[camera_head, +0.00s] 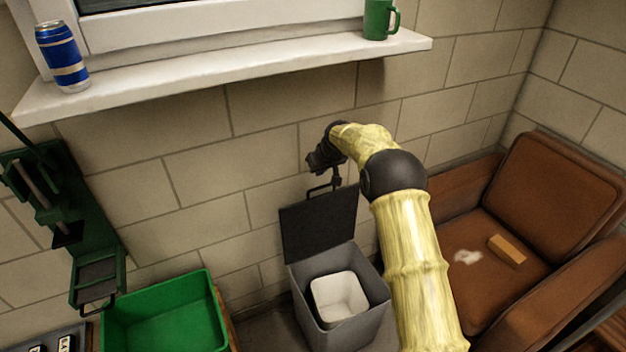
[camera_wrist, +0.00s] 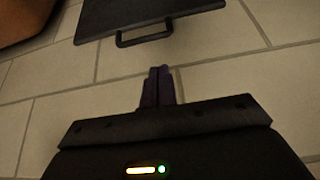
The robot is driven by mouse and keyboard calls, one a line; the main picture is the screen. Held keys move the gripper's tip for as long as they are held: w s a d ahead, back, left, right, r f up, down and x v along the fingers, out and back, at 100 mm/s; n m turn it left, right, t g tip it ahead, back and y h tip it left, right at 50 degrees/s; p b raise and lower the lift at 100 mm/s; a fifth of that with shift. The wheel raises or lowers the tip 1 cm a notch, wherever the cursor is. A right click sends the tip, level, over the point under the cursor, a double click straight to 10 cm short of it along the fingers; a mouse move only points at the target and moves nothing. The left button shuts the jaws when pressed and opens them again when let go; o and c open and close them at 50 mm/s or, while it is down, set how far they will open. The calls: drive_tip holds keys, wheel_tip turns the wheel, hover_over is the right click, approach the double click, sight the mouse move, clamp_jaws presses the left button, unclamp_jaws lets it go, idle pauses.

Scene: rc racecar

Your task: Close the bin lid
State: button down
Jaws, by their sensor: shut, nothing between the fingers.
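The grey bin (camera_head: 342,314) stands on the floor against the wall, with a white container (camera_head: 340,296) inside it. Its dark lid (camera_head: 318,224) is open and stands upright at the back of the bin, near the wall. A handle (camera_head: 322,188) sticks up from the lid's top edge. My gripper (camera_head: 336,183) is just above the lid, close to the handle. In the wrist view the lid (camera_wrist: 135,12) and its handle (camera_wrist: 144,36) lie just beyond my shut, empty fingers (camera_wrist: 158,72), with a gap between them.
A green crate (camera_head: 165,318) stands left of the bin, below a green machine (camera_head: 70,215). A brown armchair (camera_head: 500,235) is at the right. A window sill (camera_head: 225,75) above holds a blue can (camera_head: 62,58) and a green mug (camera_head: 378,20).

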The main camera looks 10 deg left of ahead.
sight(316, 189)
drive_tip(key=shift+w+f, duration=0.1)
drive_tip(key=x, duration=0.7)
drive_tip(key=shift+w+f+p, duration=0.1)
drive_tip(key=shift+f+p, duration=0.2)
drive_tip(key=shift+p, duration=0.05)
drive_tip(key=shift+x, duration=1.05)
drive_tip(key=shift+w, duration=0.1)
